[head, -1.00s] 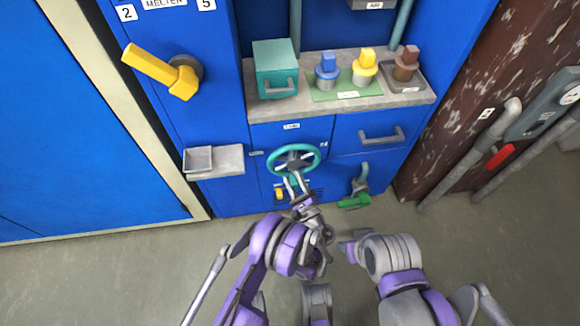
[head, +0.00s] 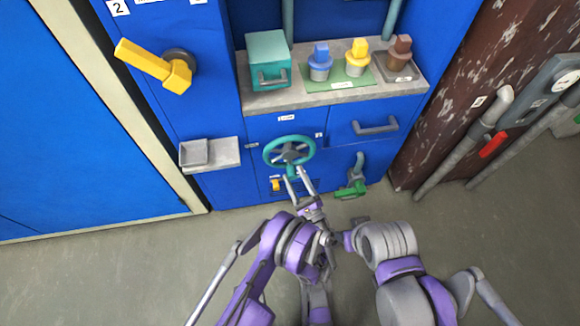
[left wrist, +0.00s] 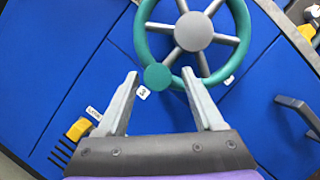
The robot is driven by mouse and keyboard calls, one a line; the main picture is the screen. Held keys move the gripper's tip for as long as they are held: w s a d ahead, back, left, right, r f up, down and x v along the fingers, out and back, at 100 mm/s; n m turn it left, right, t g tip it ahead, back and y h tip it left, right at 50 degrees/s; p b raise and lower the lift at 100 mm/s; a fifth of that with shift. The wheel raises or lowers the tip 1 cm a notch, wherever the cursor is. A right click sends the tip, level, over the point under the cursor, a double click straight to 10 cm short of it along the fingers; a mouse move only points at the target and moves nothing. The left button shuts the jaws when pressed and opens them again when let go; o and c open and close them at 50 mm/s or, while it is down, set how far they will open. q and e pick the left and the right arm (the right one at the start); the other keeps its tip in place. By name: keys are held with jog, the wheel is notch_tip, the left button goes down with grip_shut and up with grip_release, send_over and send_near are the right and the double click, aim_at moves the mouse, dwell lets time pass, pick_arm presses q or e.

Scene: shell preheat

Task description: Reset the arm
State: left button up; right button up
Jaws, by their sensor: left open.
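My left gripper (head: 299,184) is open and empty in front of the blue cabinet, just below the teal handwheel (head: 289,152). In the left wrist view the two fingers of the left gripper (left wrist: 163,98) stand apart, with the wheel (left wrist: 147,40) and its round teal knob (left wrist: 157,76) beyond them. The fingers do not close on the wheel; whether a tip touches it I cannot tell. My right arm comes in at the lower right of the head view, and its fingers cannot be made out.
A grey counter (head: 300,97) holds a teal box (head: 268,60) and several coloured plugs. A yellow lever (head: 150,65) is at upper left, a small grey tray (head: 193,152) at left. A green-handled valve (head: 351,190) sits low right. The floor in front is free.

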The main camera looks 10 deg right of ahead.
pick_arm(q)
jog(key=shift+v, duration=1.25)
pick_arm(e)
jog(key=shift+r, duration=0.2)
